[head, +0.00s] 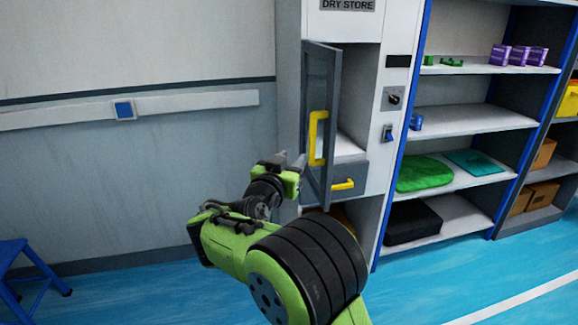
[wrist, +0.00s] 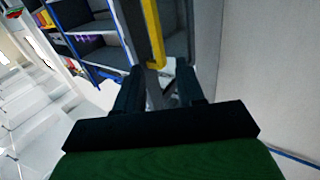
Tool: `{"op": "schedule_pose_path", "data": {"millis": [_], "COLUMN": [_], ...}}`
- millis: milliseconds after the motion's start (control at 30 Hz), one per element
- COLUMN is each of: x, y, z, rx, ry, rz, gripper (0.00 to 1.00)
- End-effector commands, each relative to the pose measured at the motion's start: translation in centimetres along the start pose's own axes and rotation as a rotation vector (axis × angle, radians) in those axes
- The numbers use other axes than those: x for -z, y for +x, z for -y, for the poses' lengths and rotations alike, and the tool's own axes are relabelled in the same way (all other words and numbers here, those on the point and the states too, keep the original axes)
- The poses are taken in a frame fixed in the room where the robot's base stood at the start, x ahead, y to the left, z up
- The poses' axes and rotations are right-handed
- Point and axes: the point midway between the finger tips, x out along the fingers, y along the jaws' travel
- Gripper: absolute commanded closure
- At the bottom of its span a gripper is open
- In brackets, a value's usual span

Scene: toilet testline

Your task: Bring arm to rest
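My green and black arm reaches forward from the bottom of the head view. My gripper (head: 291,163) is in front of the dry store cabinet (head: 375,130), just left of its open glass-paned door (head: 317,85). In the wrist view my gripper (wrist: 160,86) has its two dark fingers apart, with no object seen between them. The door's yellow handle (head: 318,138) is close to the right of the fingers in the head view. It also shows just beyond the fingertips in the wrist view (wrist: 153,35). I cannot tell whether the fingers touch the door.
A drawer with a yellow handle (head: 342,184) sits under the cabinet opening. A blue-framed shelf (head: 470,120) with boxes and folded cloths stands to the right. A blue stool (head: 25,275) is at lower left. The wall rail (head: 190,103) runs left; floor between is clear.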

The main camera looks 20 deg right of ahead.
Motion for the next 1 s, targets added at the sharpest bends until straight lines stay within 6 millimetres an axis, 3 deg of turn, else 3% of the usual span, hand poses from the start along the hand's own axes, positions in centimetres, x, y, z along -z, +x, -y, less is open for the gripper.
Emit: {"op": "schedule_pose_path", "data": {"millis": [133,533,633,700,767,867,1000], "x": [0.0,0.1,0.2,-0.1,-0.7,-2.6,-5.4], "y": [-1.3,-1.4,-1.5,-2.1,-3.5,-7.5,-14.7], "z": [0.0,-0.1,-1.8,-4.2,-6.7,-10.5,-14.1], "rx": [-0.001,-0.002,-0.007,-0.004,0.016,0.089,0.235], "ry": [0.0,0.0,0.009,0.016,0.012,-0.019,-0.1], "rz": [-0.001,0.002,0.063,0.17,0.293,0.507,0.742], "gripper": [0.62,0.62,0.62,0.62,0.62,0.62,0.62]}}
